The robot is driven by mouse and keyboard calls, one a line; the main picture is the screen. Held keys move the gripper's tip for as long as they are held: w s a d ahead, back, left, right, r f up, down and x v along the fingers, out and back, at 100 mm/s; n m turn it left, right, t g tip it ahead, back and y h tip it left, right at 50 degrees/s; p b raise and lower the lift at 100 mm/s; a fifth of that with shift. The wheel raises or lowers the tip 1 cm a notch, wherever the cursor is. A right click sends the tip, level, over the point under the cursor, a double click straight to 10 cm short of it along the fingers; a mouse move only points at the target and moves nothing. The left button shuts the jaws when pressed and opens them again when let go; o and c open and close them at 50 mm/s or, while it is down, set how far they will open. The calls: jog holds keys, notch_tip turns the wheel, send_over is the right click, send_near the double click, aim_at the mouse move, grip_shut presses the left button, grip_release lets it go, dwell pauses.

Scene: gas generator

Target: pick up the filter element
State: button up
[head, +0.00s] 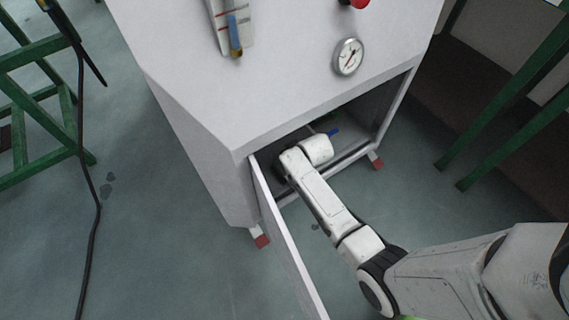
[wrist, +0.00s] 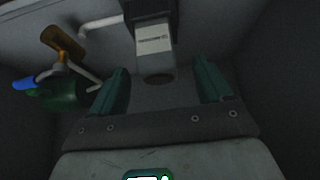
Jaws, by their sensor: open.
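In the wrist view, my gripper (wrist: 163,84) is open, with one green finger on each side and a gap between them. A part with a dark top and a pale, labelled body (wrist: 154,40) hangs ahead of the gap, roughly centred between the fingers. It looks like the filter element, but the dim light leaves this unsure. I see no finger touching it. In the head view my arm reaches into the open cabinet, and my fingers are hidden there.
The white cabinet (head: 210,85) has its door (head: 284,240) open on the left of my arm. Inside, a green valve body (wrist: 62,92) with a blue handle (wrist: 25,84) and a brown cylinder (wrist: 63,43) sit left of my fingers. Dark walls are close on both sides.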

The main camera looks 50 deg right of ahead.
jog(key=b+x, duration=0.3)
jog(key=x, duration=0.2)
jog(key=shift+d, duration=0.2)
jog(key=shift+c, duration=0.2)
jog(key=c, duration=1.1)
